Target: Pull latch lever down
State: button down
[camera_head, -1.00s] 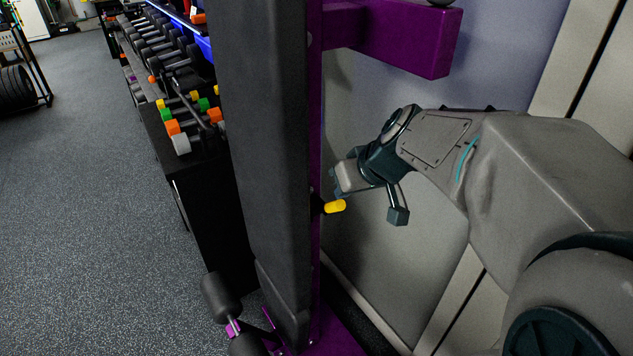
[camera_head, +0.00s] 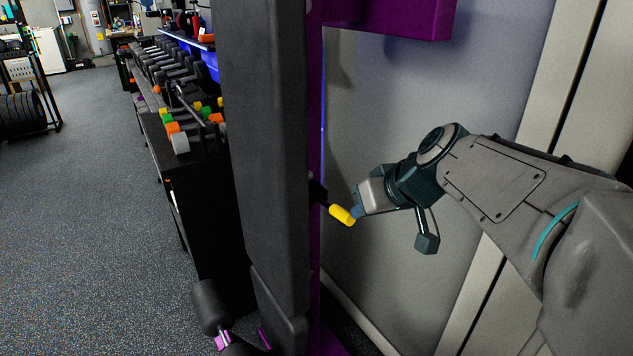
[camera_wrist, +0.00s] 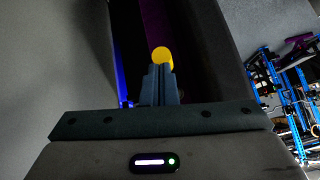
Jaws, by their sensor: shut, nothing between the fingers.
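The latch lever (camera_head: 341,214) has a yellow grip on a short black stem. It sticks out to the right from the purple upright of the padded bench and slants down to the right. My gripper (camera_head: 355,212) is at the right end of the yellow grip, touching or nearly so. In the wrist view the yellow grip (camera_wrist: 162,56) shows just beyond the tips of my shut fingers (camera_wrist: 160,72). The fingers are together with nothing between them. Whether they press on the lever cannot be told.
The tall black pad (camera_head: 262,150) stands left of the lever. A purple beam (camera_head: 400,18) juts out above. A pale wall (camera_head: 390,110) is close behind my arm. A dumbbell rack (camera_head: 190,150) stands left. The floor (camera_head: 90,240) at far left is clear.

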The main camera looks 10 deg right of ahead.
jog(key=shift+s+f+b, duration=0.2)
jog(key=shift+f+b, duration=0.4)
jog(key=shift+f, duration=0.15)
jog(key=shift+f, duration=0.1)
